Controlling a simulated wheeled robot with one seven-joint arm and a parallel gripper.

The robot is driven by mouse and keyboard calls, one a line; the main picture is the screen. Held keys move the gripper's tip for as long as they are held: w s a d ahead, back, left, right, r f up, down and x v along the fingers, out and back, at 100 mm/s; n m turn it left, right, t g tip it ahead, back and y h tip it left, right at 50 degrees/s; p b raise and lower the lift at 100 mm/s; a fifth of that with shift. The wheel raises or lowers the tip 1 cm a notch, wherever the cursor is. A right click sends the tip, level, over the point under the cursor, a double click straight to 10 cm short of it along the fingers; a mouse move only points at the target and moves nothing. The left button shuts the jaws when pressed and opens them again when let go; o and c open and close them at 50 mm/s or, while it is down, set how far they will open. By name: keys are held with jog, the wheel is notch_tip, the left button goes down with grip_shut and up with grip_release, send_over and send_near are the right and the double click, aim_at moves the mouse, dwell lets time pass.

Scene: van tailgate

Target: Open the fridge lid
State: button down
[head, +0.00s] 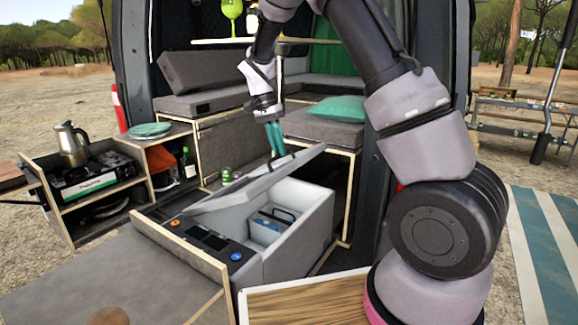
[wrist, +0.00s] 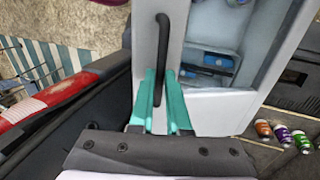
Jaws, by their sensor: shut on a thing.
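The fridge (head: 285,232) is a grey box in a pull-out drawer at the van's rear. Its lid (head: 262,178) is partly raised and tilted, and the pale inside with blue items (head: 268,224) shows beneath it. My gripper (head: 276,150) is at the lid's raised edge, its green fingers pointing down. In the wrist view, the green fingers (wrist: 163,105) are shut on the dark lid handle (wrist: 160,58). The blue items in the open fridge also show in the wrist view (wrist: 212,62).
A wooden board (head: 310,302) is in front of the fridge. A side unit with a stove (head: 95,180) and kettle (head: 71,146) stands left. A bench with a teal cushion (head: 337,108) is behind. Several small cans (wrist: 282,135) lie beside the fridge.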

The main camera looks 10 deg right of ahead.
jog(key=w+a+r, duration=0.6)
jog(key=a, duration=0.1)
jog(key=shift+w, duration=0.35)
jog(key=shift+r, duration=0.1)
jog(key=c, duration=0.9)
grip_release()
jog(key=shift+w+a, duration=0.1)
jog(key=shift+r, duration=0.1)
